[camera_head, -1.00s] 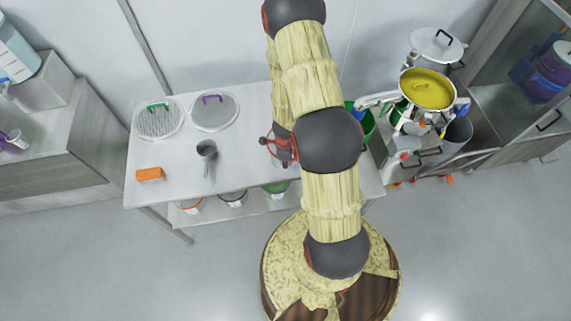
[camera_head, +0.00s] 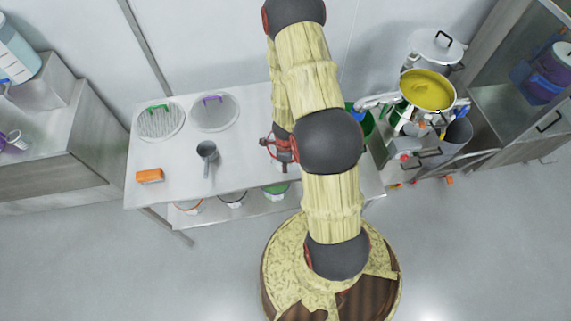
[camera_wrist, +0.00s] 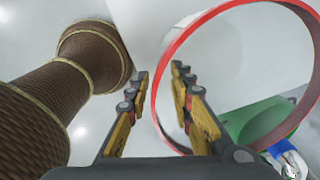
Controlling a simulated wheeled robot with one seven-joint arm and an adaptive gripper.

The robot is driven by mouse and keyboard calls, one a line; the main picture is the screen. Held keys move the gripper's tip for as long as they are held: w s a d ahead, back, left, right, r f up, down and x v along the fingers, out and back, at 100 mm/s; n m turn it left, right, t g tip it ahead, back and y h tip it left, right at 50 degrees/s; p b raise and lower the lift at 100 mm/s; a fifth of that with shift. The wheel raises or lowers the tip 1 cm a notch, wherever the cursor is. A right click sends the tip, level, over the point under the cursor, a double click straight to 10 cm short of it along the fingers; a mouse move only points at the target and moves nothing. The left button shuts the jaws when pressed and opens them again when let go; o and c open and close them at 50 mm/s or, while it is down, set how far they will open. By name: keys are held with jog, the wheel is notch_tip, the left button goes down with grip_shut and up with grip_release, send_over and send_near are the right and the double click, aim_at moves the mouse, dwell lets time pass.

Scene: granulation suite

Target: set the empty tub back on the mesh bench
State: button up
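A tub with a red rim and pale walls (camera_wrist: 222,20) fills the right of the wrist view. Its near-left rim runs between the two fingers of my gripper (camera_wrist: 162,80), which are spread with a gap around the rim. I cannot tell whether either finger touches it. In the head view my gripper (camera_head: 280,148) is over the right part of the grey bench (camera_head: 245,150), and my arm hides most of what is below it. The bench holds two round mesh sieves, one with a green handle (camera_head: 160,122) and one with a purple handle (camera_head: 214,113).
A grey scoop (camera_head: 207,152) and an orange block (camera_head: 150,175) lie on the bench. Several tubs stand on the shelf under it. A green bin (camera_head: 367,122) and equipment with a yellow-filled bowl (camera_head: 427,90) crowd the right. The bench's middle is clear.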

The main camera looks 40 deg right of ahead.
notch_tip(320, 180, up, 12)
jog(key=p, duration=0.9)
jog(key=w+a+r+n+t+y, duration=0.1)
jog(key=w+a+r+n, duration=0.3)
jog(key=r, duration=0.5)
jog(key=w+a+r+n+t, duration=0.1)
jog(key=a+r+n+t, duration=0.1)
jog(key=a+r+n, duration=0.6)
jog(key=w+a+r+n+t+y, duration=0.1)
jog(key=w+a+r+n, duration=0.15)
jog(key=r, duration=0.85)
jog(key=s+a+r+n, duration=0.5)
jog(key=s+r+n, duration=0.1)
jog(key=r, duration=0.5)
jog(key=s+r+n+t+h, duration=0.1)
jog(key=s+r+n, duration=0.6)
jog(key=s, duration=0.5)
jog(key=shift+a+r+h, duration=0.3)
jog(key=shift+r, duration=0.4)
jog(key=shift+f+n, duration=0.1)
jog(key=shift+n, duration=0.15)
notch_tip(320, 180, down, 30)
jog(key=b, duration=3)
